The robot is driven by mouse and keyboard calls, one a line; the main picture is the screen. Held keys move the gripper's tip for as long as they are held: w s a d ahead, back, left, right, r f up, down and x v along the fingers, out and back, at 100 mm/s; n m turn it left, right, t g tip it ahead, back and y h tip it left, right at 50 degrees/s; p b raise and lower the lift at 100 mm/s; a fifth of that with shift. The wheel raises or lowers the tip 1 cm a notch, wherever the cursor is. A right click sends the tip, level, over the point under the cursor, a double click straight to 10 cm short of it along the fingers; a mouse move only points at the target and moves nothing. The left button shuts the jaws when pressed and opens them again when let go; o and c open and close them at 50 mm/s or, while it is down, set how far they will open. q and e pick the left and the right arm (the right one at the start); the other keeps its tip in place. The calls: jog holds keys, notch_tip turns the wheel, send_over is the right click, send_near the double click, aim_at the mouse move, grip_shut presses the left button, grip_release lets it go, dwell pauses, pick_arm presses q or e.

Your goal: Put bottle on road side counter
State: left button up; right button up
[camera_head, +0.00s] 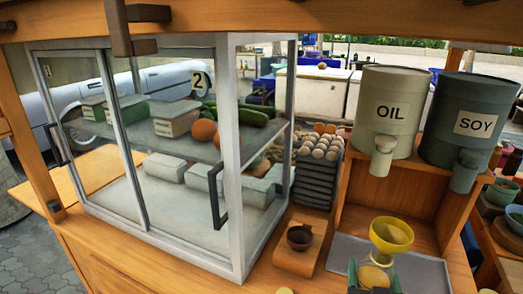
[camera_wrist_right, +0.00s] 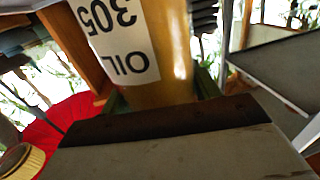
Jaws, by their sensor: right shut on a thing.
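My right gripper (camera_head: 375,275) is at the bottom of the head view, its green fingers shut on a yellow bottle (camera_head: 390,240). The bottle has a wide, funnel-like upper part; its lower part is partly hidden by the fingers. In the right wrist view the bottle (camera_wrist_right: 165,50) is amber, with a white label reading OIL and 305 upside down. A wooden counter ledge (camera_head: 95,168) shows beyond the glass case on the left, towards the road; I cannot tell whether it is the road side counter. My left gripper is not in view.
A glass display case (camera_head: 230,170) with food inside fills the left and middle. OIL (camera_head: 390,110) and SOY (camera_head: 475,125) dispensers stand on a wooden shelf. A brown cup (camera_head: 299,237) and an egg stack (camera_head: 318,165) stand left of the bottle. A grey tray (camera_head: 428,268) lies behind it.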

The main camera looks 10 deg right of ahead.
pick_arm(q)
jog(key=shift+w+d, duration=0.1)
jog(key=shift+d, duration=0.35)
pick_arm(e)
jog(key=w+a+r+n+t+y, duration=0.1)
jog(key=w+a+r+n+y, duration=0.1)
jog(key=a+y, duration=0.4)
jog(key=shift+w+a+r+n, duration=0.3)
jog(key=shift+a+r+n, duration=0.25)
jog(key=shift+r+n, duration=0.4)
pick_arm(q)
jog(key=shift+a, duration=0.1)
pick_arm(e)
jog(key=shift+d+f, duration=0.1)
jog(key=shift+f, duration=0.05)
